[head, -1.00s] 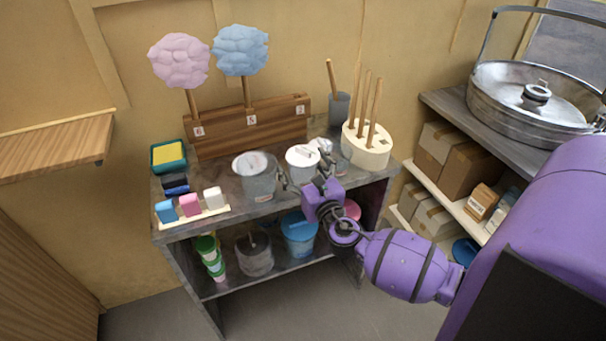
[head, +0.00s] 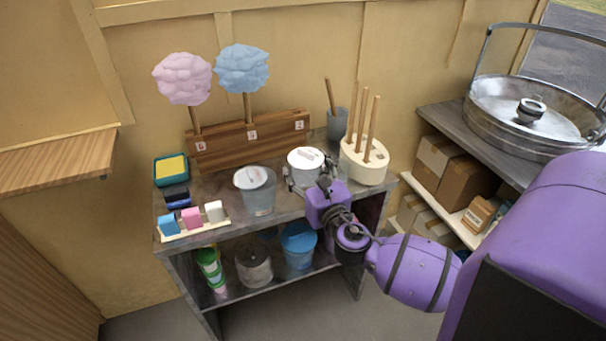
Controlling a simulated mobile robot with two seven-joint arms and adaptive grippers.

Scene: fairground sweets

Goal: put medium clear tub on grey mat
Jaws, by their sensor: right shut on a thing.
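My right gripper (head: 306,183) reaches over the counter from the right. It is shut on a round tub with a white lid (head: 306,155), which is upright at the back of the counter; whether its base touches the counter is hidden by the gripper. A clear tub with a whitish lid (head: 258,197) stands to its left on the counter. Another clear tub (head: 254,266) is on the shelf below. I cannot tell by size which is the medium one. I cannot make out a grey mat against the grey counter. My left gripper is not in view.
A cream block with wooden sticks (head: 364,165) stands close right of the held tub. A wooden stand (head: 230,150) holds two candy floss sticks behind. Coloured blocks (head: 191,218) line the front left. A blue tub (head: 298,246) and green cups (head: 210,268) fill the lower shelf.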

